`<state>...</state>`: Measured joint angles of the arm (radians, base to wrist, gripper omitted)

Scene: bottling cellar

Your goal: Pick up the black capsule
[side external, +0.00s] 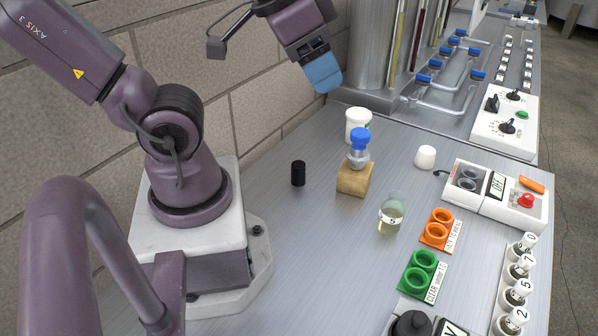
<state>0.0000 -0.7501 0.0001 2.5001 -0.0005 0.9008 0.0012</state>
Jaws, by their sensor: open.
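The black capsule (298,173) is a small dark cylinder. It stands upright on the brushed metal bench, between the base of my arm and a wooden block. My gripper (323,76), with blue finger ends, is at the top of the view. It is well above the bench, up and slightly right of the capsule and apart from it. It is open, and nothing shows in it. The fingers are seen from the side, so the gap between them is hard to make out.
A wooden block (354,180) holding a blue-capped stopper (360,140) stands right of the capsule. Behind are a white tub (358,117) and a white cap (426,157). A glass beaker (391,221), orange holder (437,240) and green holder (418,284) stand nearer.

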